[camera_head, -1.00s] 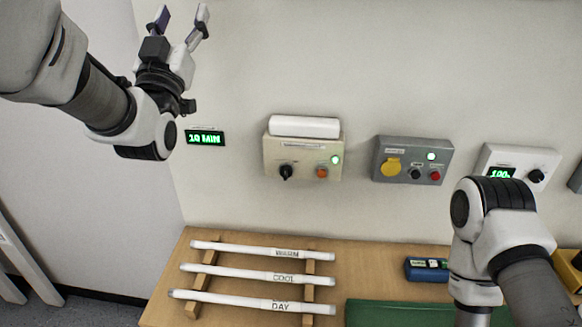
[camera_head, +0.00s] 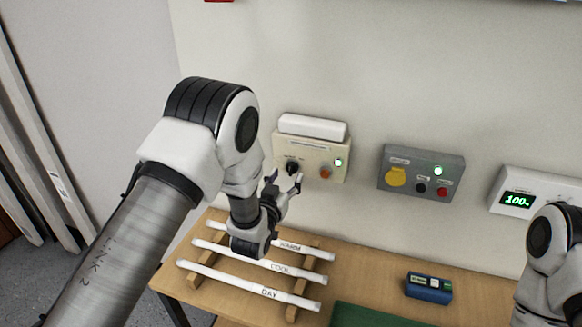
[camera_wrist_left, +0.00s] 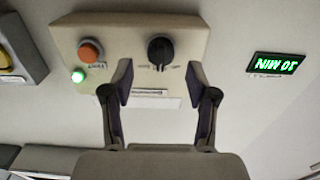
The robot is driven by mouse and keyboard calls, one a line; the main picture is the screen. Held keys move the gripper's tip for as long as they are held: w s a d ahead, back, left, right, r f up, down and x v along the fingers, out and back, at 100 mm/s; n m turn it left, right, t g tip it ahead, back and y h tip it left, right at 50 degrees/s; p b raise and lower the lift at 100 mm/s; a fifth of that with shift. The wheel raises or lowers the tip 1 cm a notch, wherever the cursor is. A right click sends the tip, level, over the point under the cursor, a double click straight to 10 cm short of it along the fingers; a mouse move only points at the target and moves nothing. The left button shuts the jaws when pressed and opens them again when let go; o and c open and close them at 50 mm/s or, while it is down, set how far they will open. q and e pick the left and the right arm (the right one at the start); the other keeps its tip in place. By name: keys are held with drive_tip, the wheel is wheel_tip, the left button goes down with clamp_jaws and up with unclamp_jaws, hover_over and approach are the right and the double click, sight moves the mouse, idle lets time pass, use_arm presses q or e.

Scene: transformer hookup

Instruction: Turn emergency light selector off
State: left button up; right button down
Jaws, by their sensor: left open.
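The emergency light unit (camera_head: 310,147) is a beige wall box with a white lamp bar on top. Its black selector knob (camera_head: 291,167) sits on the left of the front, with an orange button (camera_head: 325,172) and a lit green lamp (camera_head: 338,162) to its right. My left gripper (camera_head: 284,181) is open and empty, just below and in front of the knob. The left wrist view is upside down; there the knob (camera_wrist_left: 160,52) lies just beyond the open fingers (camera_wrist_left: 161,82), apart from them. Small labels flank the knob, too small to read surely. My right gripper is out of view.
A grey box (camera_head: 422,172) with a yellow cover and a white unit (camera_head: 535,192) reading 100% hang to the right. Below, a wooden table (camera_head: 370,285) holds a rack of labelled white tubes (camera_head: 250,285) and a blue device (camera_head: 428,288). A 10 MIN display (camera_wrist_left: 279,64) is nearby.

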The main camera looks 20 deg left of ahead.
sight(290, 171)
use_arm(q)
drive_tip(key=w, duration=0.3)
drive_tip(key=shift+d+r+p, duration=0.1)
drive_tip(key=shift+d+p, duration=0.05)
drive_tip(key=shift+p, duration=0.2)
drive_tip(key=shift+w+a, duration=0.2)
drive_tip(key=shift+d, duration=0.1)
clamp_jaws()
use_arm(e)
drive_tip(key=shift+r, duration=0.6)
